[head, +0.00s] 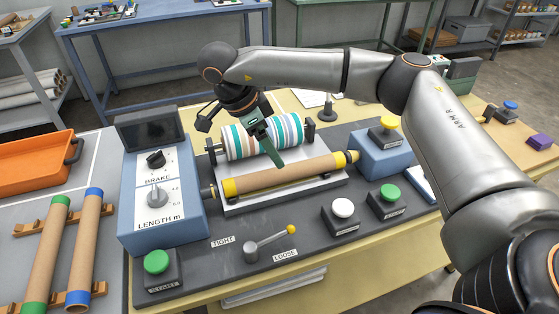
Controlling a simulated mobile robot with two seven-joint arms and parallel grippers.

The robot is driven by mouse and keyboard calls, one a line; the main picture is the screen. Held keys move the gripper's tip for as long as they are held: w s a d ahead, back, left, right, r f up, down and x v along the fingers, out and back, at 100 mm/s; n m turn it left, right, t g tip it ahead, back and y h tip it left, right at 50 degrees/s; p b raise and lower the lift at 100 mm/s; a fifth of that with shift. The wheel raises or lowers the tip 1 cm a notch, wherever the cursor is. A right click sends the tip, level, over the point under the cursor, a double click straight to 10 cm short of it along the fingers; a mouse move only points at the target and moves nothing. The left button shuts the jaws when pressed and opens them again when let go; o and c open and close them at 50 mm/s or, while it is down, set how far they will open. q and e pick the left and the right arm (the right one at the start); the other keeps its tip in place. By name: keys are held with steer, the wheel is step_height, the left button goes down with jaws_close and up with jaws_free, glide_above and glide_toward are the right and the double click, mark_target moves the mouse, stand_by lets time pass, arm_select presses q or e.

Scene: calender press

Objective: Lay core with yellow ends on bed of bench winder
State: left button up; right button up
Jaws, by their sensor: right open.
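The core with yellow ends (295,173) is a brown tube lying on the bed (243,207) of the bench winder, in front of the striped roll (236,143). Its left end is near the spindle on the blue control box (160,200), and its right end is by a yellow-tipped part. My right gripper (270,147) is above the core's middle, open; one finger reaches down close to the core. I cannot tell whether the finger touches it. My left gripper is not in view.
Cores with green ends (45,250) and blue ends (86,245) lie on wooden rests at left. An orange tray (32,165) is behind them. A lever (270,243) and several push buttons, including a white one (343,208), stand along the bench front.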

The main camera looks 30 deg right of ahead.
steer(key=shift+v, duration=2.05)
